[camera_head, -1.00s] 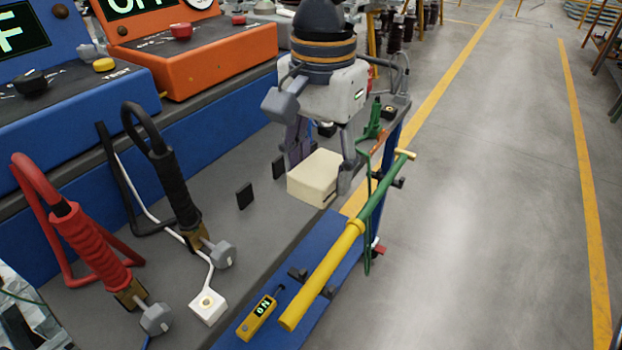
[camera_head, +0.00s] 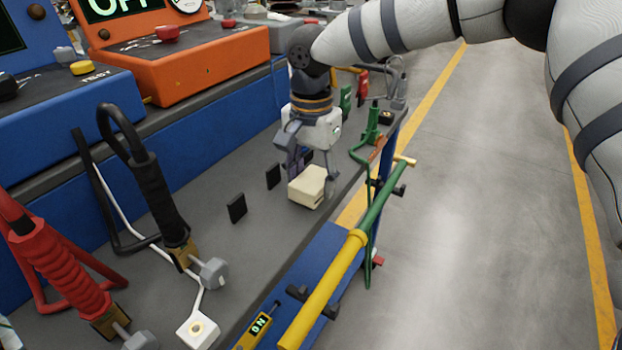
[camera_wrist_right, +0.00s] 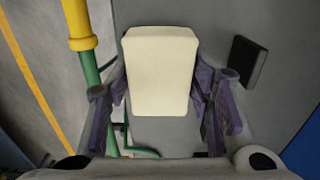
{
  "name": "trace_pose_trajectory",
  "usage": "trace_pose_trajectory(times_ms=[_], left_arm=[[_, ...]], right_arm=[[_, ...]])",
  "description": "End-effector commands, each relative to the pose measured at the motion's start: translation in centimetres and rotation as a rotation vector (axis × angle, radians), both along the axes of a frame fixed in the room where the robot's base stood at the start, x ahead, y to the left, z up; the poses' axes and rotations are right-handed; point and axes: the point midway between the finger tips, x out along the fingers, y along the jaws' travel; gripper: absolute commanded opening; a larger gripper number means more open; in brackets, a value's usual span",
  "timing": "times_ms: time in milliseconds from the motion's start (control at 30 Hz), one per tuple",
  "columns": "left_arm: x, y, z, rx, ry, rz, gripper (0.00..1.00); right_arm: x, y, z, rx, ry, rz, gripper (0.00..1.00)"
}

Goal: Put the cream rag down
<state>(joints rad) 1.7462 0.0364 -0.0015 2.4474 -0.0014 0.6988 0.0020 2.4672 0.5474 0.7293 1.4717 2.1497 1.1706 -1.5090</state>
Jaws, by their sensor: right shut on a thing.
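The cream rag (camera_head: 308,187) is a pale block-shaped pad at the right edge of the grey bench top (camera_head: 262,222). My right gripper (camera_head: 312,172) reaches down over it from above and is shut on it. In the right wrist view the cream rag (camera_wrist_right: 160,72) sits between the two purple-padded fingers (camera_wrist_right: 163,100), with a finger along each side. The rag is at or just above the bench surface; I cannot tell whether it touches. My left gripper is not in view.
A yellow and green pole (camera_head: 335,272) runs along the bench's right side. Black clips (camera_head: 237,208) stand left of the rag. Black (camera_head: 160,195) and red (camera_head: 62,275) handled leads lie nearer. Blue and orange consoles (camera_head: 170,60) line the left. A green clamp (camera_head: 371,125) stands behind.

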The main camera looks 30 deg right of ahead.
Motion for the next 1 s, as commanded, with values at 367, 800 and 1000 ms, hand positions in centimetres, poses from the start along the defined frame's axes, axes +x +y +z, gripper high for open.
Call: trace_pose_trajectory(times_ms=[367,800,1000], left_arm=[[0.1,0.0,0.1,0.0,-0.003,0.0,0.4],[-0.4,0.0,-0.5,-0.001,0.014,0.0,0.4],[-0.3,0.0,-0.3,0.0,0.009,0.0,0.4]], right_arm=[[0.0,0.0,-0.4,0.001,-0.003,0.0,0.67],[0.5,0.4,3.3,0.004,-0.008,0.0,0.67],[0.6,0.6,8.7,0.002,-0.008,-0.001,0.67]])
